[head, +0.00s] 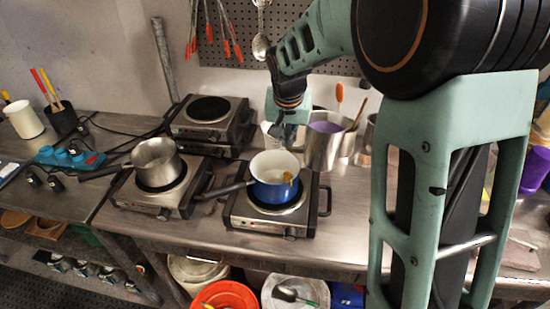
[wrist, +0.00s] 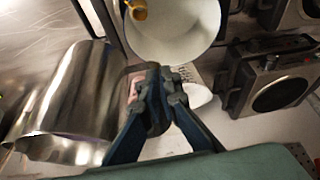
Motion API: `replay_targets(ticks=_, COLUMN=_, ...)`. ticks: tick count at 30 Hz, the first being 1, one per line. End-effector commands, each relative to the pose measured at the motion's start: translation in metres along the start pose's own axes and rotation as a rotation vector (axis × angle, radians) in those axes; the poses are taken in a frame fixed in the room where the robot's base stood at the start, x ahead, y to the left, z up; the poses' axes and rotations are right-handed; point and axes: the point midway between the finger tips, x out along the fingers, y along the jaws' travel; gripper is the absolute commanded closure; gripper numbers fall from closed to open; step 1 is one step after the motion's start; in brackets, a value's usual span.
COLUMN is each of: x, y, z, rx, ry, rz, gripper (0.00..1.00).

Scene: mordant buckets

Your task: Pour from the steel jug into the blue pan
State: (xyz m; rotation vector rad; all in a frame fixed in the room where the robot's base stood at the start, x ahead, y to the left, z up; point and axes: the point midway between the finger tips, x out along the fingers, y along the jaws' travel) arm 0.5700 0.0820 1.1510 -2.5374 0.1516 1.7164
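The steel jug (head: 322,152) stands upright with purple liquid (head: 325,127) in it, right of and behind the blue pan. In the wrist view the jug (wrist: 62,105) fills the left side. My gripper (head: 288,132) is at the jug's left side. In the wrist view its fingers (wrist: 160,88) come together beside the jug wall and look shut on its handle, which they mostly hide. The blue pan (head: 268,190), white inside, sits on a hot plate with an orange-yellow utensil in it. The pan (wrist: 170,35) also shows at the top of the wrist view.
The hot plate (head: 243,218) under the pan is near the counter's front edge. A steel saucepan (head: 156,160) sits on another hot plate to the left. More hot plates (head: 208,112) are stacked behind. Buckets (head: 225,294) stand below. Bare counter (head: 338,215) lies right of the pan.

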Motion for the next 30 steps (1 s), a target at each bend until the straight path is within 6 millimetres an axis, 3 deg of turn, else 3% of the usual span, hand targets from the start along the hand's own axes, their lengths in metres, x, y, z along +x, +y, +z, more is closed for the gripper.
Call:
replay_targets(ticks=17, x=0.003, y=-0.099, z=-0.041, rx=0.055, ry=0.008, rz=0.038, gripper=1.0)
replay_targets(ticks=24, x=-0.003, y=-0.159, z=-0.047, rx=0.07, ry=0.012, rz=0.049, gripper=1.0)
replay_targets(ticks=30, x=-0.005, y=-0.214, z=-0.039, rx=0.069, ry=0.012, rz=0.052, gripper=1.0)
